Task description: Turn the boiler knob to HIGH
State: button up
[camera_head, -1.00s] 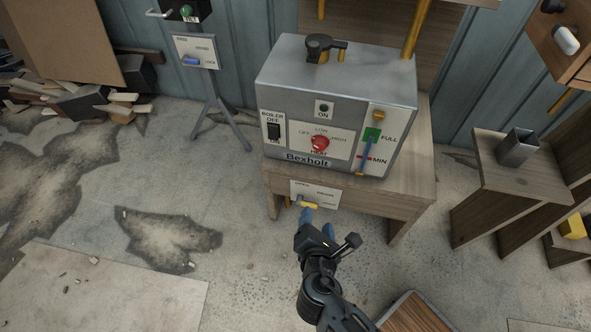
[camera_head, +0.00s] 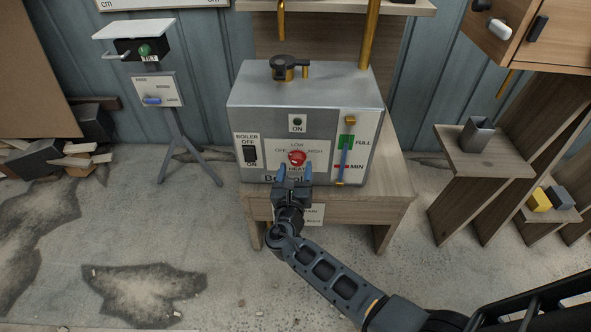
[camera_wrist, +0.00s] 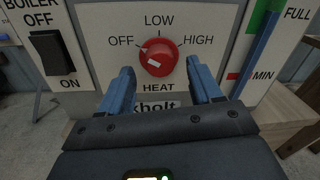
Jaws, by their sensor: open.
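The red boiler knob (camera_head: 297,157) is on the front panel of the grey Bexholt boiler (camera_head: 246,118). In the wrist view the knob (camera_wrist: 158,57) sits amid the labels OFF at left, LOW above and HIGH at right, with HEAT below. A pale mark shows on its lower-left face; I cannot tell surely which setting it points to. My gripper (camera_head: 294,173) is open just in front of and below the knob. In the wrist view its blue fingers (camera_wrist: 160,80) stand apart, to the lower left and lower right of the knob, with nothing between them.
A black boiler switch (camera_head: 249,154) is left of the knob. A level gauge (camera_head: 344,158) marked FULL and MIN is at right. The boiler stands on a wooden table (camera_head: 389,190). Open floor lies left of the table.

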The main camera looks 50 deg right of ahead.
jog(key=shift+w+d, duration=0.35)
jog(key=shift+d, duration=0.2)
jog(key=c, duration=1)
